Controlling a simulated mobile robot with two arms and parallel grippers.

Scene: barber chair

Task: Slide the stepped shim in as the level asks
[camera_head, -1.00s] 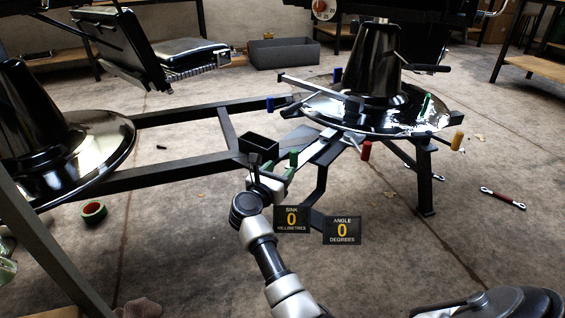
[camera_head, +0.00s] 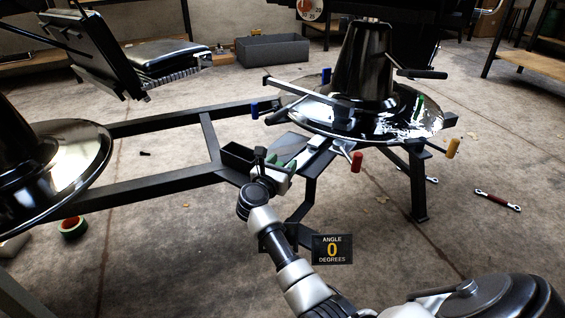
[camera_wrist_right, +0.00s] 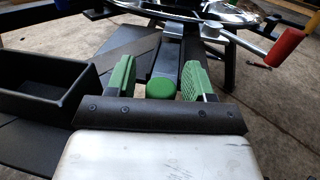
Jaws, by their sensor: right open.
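My right gripper (camera_head: 280,166) is open near the black tray by the barber chair base. Its two green-padded fingers (camera_wrist_right: 160,80) stand on either side of a green round knob in the right wrist view. The knob (camera_wrist_right: 160,89) sits at the near end of a grey strip, perhaps the stepped shim; its steps cannot be made out. A gap shows between the knob and each finger. The chair's round chrome base (camera_head: 395,127) lies beyond. A readout panel (camera_head: 332,249) shows an angle of 0 degrees. My left gripper is not in view.
The black open tray (camera_head: 237,158) is left of the gripper, also large in the wrist view (camera_wrist_right: 40,101). Red (camera_head: 356,162), blue (camera_head: 254,110) and yellow (camera_head: 453,148) handles surround the base. Dark frame rails (camera_head: 165,181) run left. Floor at right is mostly clear.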

